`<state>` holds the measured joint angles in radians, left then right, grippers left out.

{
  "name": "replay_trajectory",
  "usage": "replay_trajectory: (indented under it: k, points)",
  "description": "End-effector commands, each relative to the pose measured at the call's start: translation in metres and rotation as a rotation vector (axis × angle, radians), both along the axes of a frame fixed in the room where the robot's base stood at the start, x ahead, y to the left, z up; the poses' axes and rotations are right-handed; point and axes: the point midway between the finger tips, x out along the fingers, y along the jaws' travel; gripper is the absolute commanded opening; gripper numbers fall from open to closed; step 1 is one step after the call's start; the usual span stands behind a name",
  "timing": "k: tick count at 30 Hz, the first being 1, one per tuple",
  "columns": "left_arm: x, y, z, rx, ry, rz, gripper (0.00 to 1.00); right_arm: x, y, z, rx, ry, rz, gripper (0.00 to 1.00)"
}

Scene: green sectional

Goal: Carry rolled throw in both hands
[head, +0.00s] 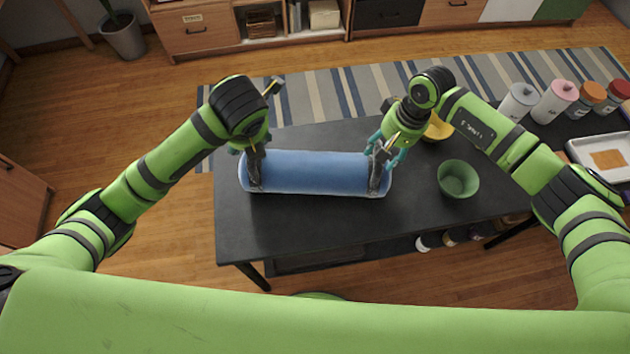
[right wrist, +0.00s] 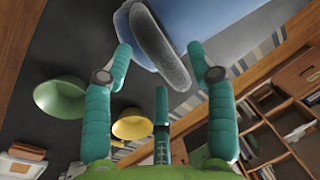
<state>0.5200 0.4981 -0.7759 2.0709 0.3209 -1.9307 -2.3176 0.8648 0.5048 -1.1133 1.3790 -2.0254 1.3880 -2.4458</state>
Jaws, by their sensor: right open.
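The rolled throw (head: 315,172) is a blue roll with a dark band near each end. It lies lengthwise across the dark table (head: 290,222) in the head view. My left gripper (head: 252,152) is at its left end; the wrist hides most of its fingers, so I cannot tell how they stand. My right gripper (head: 384,152) is at the right end with teal fingers spread. In the right wrist view the open fingers (right wrist: 165,70) are apart, with the grey-blue end of the throw (right wrist: 160,48) just beyond and between them. I cannot tell whether they touch it.
A green bowl (head: 458,180) stands right of the throw, and a yellow bowl (head: 438,128) sits partly behind my right gripper. Canisters (head: 555,100), jars and a white tray (head: 600,155) are at the far right. A striped rug (head: 320,98) and cabinets lie beyond.

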Motion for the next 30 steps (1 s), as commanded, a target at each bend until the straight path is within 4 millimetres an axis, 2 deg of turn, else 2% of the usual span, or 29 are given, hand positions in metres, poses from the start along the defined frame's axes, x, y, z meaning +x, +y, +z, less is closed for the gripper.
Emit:
replay_trajectory:
  k: [6,13,18,30]
  points:
    - [0.0,0.0,0.0,0.0,0.0,0.0,0.57,0.001,-0.011,0.049,-0.002,-0.004,0.0,0.57]
    - [0.0,0.0,0.0,0.0,0.0,0.0,0.57,0.001,-0.017,0.084,-0.001,-0.001,0.0,0.57]
    - [0.0,0.0,0.0,0.0,0.0,0.0,0.57,0.001,-0.019,0.094,0.0,0.0,-0.001,0.57]
    - [0.0,0.0,0.0,-0.001,0.0,0.0,0.57,0.0,-0.019,0.094,0.0,0.0,-0.001,0.57]
